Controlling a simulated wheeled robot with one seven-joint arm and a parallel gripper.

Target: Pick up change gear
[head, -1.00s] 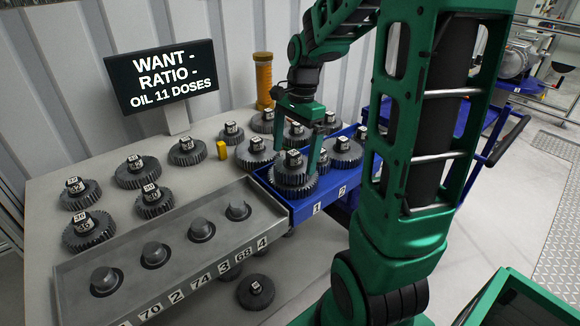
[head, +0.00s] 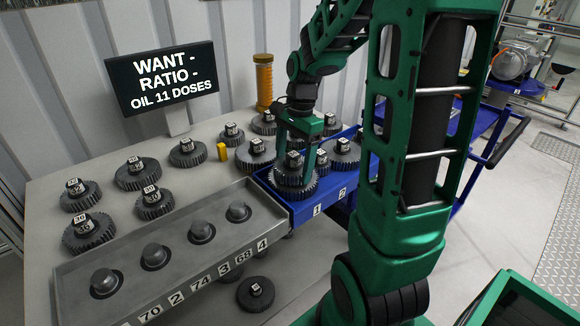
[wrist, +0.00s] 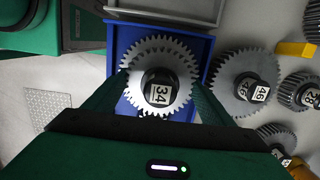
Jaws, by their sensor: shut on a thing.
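My gripper (head: 295,160) reaches down over the blue tray and is shut on the grey change gear (head: 292,188) at the tray's left place, above label 1. In the wrist view, the gear (wrist: 180,75) lies between my two fingers (wrist: 158,105) and its dark hub carries the label 34. A second row of teeth shows at its rim, perhaps another gear under it. The gear is still at the tray; whether it touches the tray floor is hidden. Another gear (head: 341,160) sits at the tray's place 2.
The blue tray (head: 300,210) adjoins a grey rack (head: 180,275) with several round pegs. Several labelled gears stand on the table (head: 110,225) to the left and behind. A yellow block (head: 222,151), an orange cylinder (head: 264,82) and a sign (head: 163,77) are behind.

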